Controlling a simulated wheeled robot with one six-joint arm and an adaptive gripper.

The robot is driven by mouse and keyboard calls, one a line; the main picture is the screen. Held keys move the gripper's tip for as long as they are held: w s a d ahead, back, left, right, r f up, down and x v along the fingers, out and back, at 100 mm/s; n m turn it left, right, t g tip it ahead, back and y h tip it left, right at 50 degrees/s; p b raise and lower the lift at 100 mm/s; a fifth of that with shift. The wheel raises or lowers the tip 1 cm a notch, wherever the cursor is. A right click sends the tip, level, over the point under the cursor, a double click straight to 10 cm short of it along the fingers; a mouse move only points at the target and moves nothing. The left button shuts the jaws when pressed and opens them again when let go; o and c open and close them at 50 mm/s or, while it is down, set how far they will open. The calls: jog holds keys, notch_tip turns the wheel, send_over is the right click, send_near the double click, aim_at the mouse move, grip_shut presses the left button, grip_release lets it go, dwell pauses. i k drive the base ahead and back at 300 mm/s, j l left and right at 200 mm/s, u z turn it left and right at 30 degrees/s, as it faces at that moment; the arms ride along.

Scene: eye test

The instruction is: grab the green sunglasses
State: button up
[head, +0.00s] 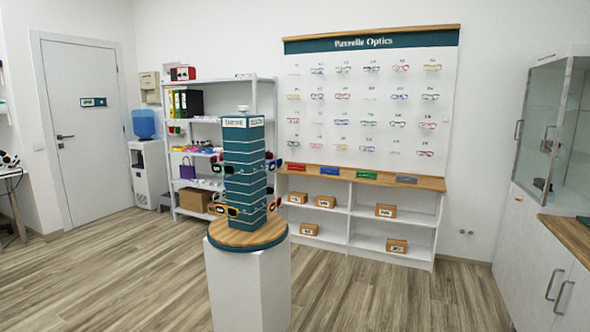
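A teal display tower (244,180) stands on a round wooden top (228,235) over a white pedestal, near the middle of the head view. Several sunglasses hang on its sides. My gripper is not in view.
A white wall panel (365,155) behind holds rows of small coloured glasses, some greenish. Low shelves (350,223) with small boxes stand below it. A glass cabinet (550,125) and counter are at right, a shelf rack (275,100) behind left. Floor around the pedestal is clear.

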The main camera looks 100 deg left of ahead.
aim_at(216, 168)
jog(key=u, duration=1.4)
jog(key=i+u, duration=0.1)
jog(key=u, duration=1.95)
jog(key=i+u, duration=0.1)
jog(key=i, duration=2.45)
